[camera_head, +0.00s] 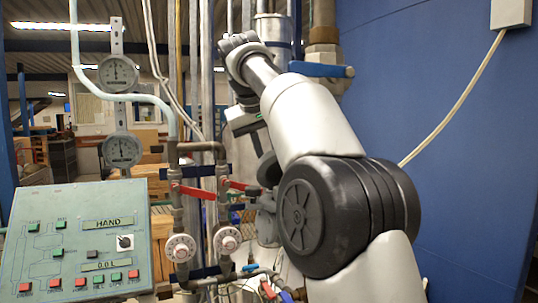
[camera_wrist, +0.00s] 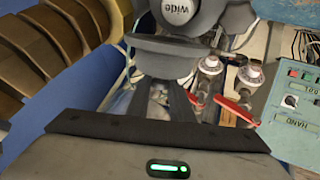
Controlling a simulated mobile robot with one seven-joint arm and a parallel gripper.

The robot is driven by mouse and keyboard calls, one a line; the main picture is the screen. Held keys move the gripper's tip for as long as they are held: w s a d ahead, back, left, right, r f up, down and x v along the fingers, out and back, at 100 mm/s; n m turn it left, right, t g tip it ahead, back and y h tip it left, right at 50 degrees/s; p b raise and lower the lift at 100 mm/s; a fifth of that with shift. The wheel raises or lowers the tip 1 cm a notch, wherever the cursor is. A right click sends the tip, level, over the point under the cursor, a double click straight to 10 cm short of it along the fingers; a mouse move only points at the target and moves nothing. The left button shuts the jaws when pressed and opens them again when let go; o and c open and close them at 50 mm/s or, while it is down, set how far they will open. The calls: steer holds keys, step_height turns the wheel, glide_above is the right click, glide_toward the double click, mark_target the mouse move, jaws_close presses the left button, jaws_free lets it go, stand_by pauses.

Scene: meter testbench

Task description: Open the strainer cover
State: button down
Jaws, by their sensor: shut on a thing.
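The strainer is a grey metal body (camera_wrist: 182,14) marked "wide" at the top of the wrist view. What looks like its grey cover (camera_wrist: 160,60) faces me below that lettering. My gripper (camera_wrist: 163,92) has its dark fingers close together at the near side of the cover, shut on part of it; the exact contact is partly hidden. In the head view, my arm reaches in from the right and hides much of the strainer. The grey cover (camera_head: 268,168) shows below my gripper (camera_head: 256,145) there.
A control panel (camera_head: 80,240) reading "HAND" stands at the lower left. Pipes with red lever handles (camera_head: 195,192), white dials (camera_head: 180,247) and round gauges (camera_head: 117,73) lie left of my arm. A blue lever (camera_head: 315,70) and a blue wall (camera_head: 450,130) are to the right.

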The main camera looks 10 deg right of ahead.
steer(key=shift+w+f, duration=0.1)
steer(key=shift+f, duration=0.05)
stand_by(0.4)
steer(key=c, duration=1.6)
jaws_free()
steer(key=shift+c, duration=0.2)
steer(key=shift+v, duration=2.45)
steer(key=s+a+b, duration=0.5)
steer(key=s+a, duration=0.1)
steer(key=s, duration=0.4)
steer(key=shift+a, duration=0.25)
steer(key=shift+s, duration=0.1)
